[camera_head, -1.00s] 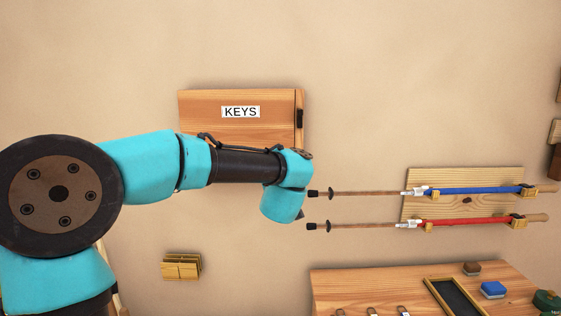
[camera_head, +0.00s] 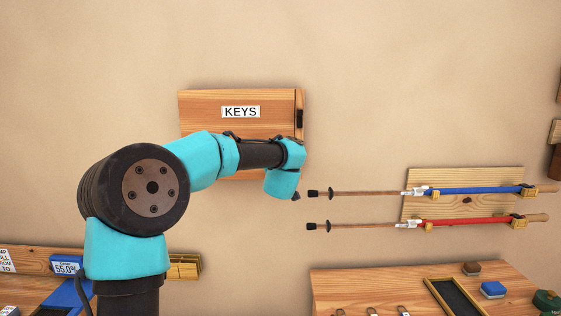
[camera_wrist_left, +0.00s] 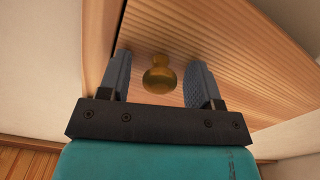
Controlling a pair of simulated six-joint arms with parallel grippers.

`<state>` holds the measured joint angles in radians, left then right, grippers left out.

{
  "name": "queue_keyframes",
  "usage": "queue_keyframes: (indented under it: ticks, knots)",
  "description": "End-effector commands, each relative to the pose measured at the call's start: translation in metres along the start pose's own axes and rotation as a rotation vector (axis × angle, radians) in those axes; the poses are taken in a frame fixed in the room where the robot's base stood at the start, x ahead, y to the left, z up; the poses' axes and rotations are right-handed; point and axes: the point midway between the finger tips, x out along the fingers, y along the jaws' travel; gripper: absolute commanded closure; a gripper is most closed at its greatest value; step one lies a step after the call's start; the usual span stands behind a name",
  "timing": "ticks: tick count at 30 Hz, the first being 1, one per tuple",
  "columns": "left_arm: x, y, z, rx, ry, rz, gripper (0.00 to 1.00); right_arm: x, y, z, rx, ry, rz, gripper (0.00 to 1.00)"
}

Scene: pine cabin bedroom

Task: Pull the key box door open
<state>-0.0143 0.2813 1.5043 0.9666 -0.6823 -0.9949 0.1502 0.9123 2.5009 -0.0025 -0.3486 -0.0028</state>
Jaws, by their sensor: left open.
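The key box (camera_head: 205,108) is a wooden box on the wall with a "KEYS" label (camera_head: 241,112) on its door, which looks shut. In the left wrist view, a round brass knob (camera_wrist_left: 159,75) stands on the wooden door face (camera_wrist_left: 215,40). My left gripper (camera_wrist_left: 158,80) is open, with one finger on either side of the knob and gaps to both. In the head view my left arm covers the lower part of the box and hides the knob. My right gripper is not in view.
Two trekking poles, one blue (camera_head: 470,190) and one red (camera_head: 470,223), hang on a wooden board (camera_head: 480,177) to the right. A wooden shelf (camera_head: 340,283) with small items is below. A brass-coloured holder (camera_head: 185,266) is at lower left. The wall between is bare.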

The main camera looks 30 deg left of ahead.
Motion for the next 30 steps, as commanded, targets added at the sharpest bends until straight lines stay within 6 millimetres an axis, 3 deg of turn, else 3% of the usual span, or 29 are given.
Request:
queue_keyframes:
  ticks: [2,20,30]
  knots:
    - [-0.0002,0.0000,-0.0001,0.000,0.000,0.000,0.43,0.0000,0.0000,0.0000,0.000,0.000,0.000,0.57]
    - [-0.0004,-0.0001,-0.0002,0.000,0.000,0.000,1.00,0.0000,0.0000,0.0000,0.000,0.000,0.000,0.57]
    - [-0.0037,0.0055,0.0010,0.000,-0.004,0.016,1.00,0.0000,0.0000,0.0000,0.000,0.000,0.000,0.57]
